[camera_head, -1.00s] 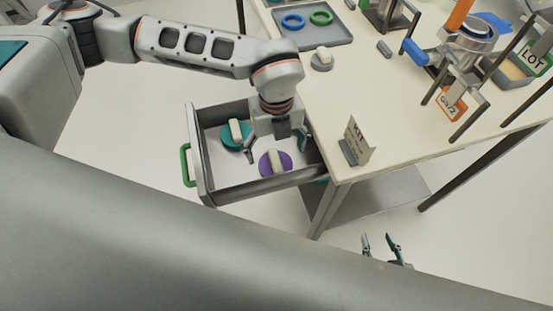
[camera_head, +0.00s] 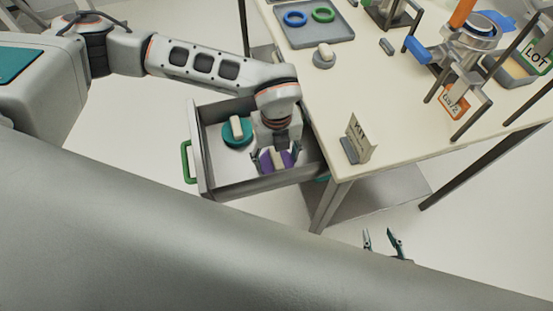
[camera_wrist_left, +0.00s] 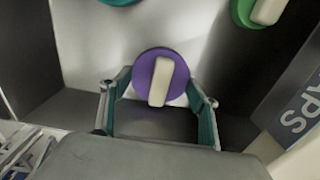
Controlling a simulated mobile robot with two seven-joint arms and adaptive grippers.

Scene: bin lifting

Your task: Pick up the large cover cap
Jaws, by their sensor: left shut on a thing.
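A purple cap (camera_head: 265,162) with a cream grip bar lies in the open grey drawer (camera_head: 197,150). It also shows in the left wrist view (camera_wrist_left: 142,72). My left gripper (camera_head: 276,158) points down over it, one finger on each side, and is shut on it. The gripper partly hides the cap in the head view. A teal cap (camera_head: 229,137) with a cream bar lies in the drawer to its left. A green cap (camera_wrist_left: 245,14) shows at the top right of the left wrist view. My right gripper (camera_head: 382,243) is open and empty near the bottom, beyond my body.
The drawer has a green handle (camera_head: 186,163) and close walls. The table (camera_head: 335,110) stands at its right, carrying a KIT sign (camera_head: 359,140), a grey tray (camera_head: 318,36) with blue and green rings, a grey round piece (camera_head: 323,61) and a metal fixture.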

